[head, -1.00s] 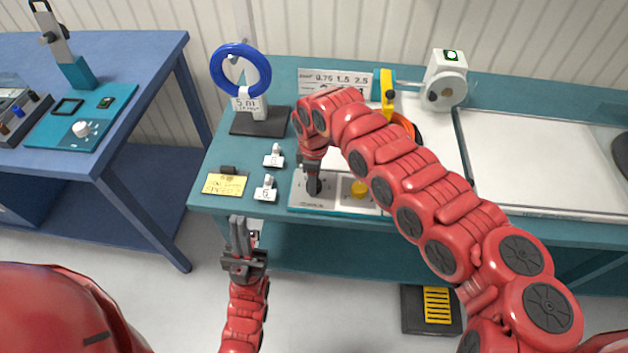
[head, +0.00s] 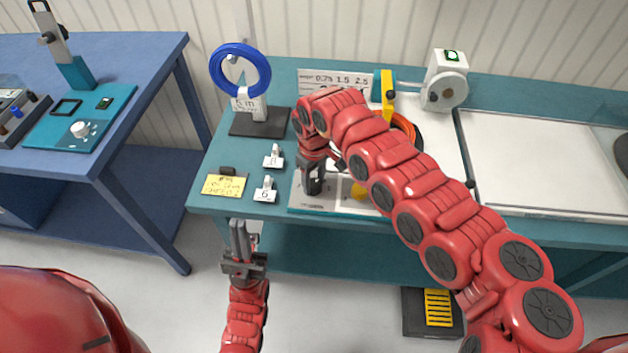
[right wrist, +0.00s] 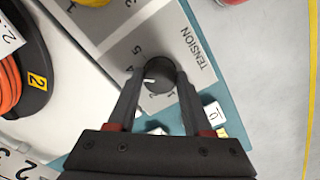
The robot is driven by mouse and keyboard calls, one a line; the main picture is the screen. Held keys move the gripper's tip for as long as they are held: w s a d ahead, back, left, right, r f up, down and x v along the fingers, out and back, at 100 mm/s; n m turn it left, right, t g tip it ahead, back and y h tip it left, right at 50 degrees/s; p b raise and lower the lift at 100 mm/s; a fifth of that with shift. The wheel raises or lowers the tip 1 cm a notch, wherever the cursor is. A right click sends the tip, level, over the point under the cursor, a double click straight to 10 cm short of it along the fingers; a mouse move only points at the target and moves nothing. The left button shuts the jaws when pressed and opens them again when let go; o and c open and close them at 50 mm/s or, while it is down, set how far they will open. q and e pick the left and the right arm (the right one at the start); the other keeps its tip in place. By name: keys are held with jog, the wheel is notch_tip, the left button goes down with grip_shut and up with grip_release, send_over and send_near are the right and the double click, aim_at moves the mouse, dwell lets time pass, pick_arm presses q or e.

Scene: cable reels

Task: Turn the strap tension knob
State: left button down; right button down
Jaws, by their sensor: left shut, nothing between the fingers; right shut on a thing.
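The strap tension knob (right wrist: 158,76) is a round black knob with a white mark, on a grey panel (right wrist: 180,38) printed TENSION with numbers around the dial. In the right wrist view my right gripper (right wrist: 160,82) has one finger on each side of the knob and is shut on it. The white mark points near the 2. In the head view my right gripper (head: 314,182) is over the left part of the panel and hides most of the knob. My left gripper (head: 240,238) is shut and empty, in front of the teal table's edge.
A yellow knob (head: 360,191) sits just right of my right gripper on the same panel. A blue cable coil (head: 241,71) hangs on a stand at the left. Small white tags (head: 266,190) and a yellow note (head: 224,185) lie on the teal table (head: 213,160).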

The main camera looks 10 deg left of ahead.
dwell(0.4)
jog(key=shift+c, duration=1.6)
grip_release()
notch_tip(320, 180, up, 9)
jog(key=b, duration=0.2)
notch_tip(320, 180, up, 8)
send_over(314, 183)
jog(key=shift+r, duration=0.2)
